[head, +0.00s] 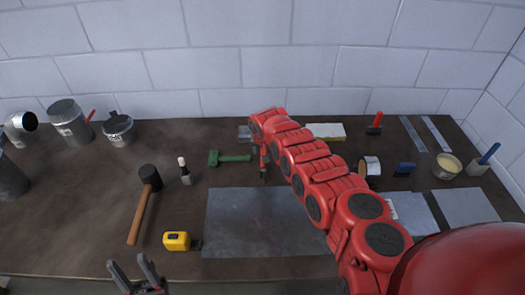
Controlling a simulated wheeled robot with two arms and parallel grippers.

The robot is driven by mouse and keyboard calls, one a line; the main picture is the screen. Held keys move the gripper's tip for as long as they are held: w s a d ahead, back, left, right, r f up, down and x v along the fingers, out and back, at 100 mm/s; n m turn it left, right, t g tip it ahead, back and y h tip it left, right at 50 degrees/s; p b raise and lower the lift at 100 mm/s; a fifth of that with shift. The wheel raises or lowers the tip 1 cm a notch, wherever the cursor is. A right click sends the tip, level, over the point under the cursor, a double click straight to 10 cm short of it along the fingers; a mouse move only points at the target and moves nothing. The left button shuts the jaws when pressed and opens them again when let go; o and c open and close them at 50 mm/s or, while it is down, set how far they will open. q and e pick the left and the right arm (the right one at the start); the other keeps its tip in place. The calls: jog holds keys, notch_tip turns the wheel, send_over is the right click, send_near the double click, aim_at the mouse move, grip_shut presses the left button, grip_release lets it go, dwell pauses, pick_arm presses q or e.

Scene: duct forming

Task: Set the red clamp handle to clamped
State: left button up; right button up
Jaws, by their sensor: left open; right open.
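I cannot pick out the red clamp handle with certainty; my red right arm covers the middle of the bench. A small grey metal piece (244,132) shows just left of that arm's far end, partly hidden. My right gripper (264,172) points down below the arm's far end, just right of the green tool (230,157). It is small and dark here, with nothing visible held in it. My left gripper (132,272) is at the bottom edge, in front of the bench, open and empty, fingers apart.
A metal sheet (240,222) lies flat at the middle front. A hammer (145,205), a yellow tape measure (177,241) and grey cans (68,123) are on the left.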

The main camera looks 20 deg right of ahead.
grip_shut()
dwell(0.3)
dwell(1.2)
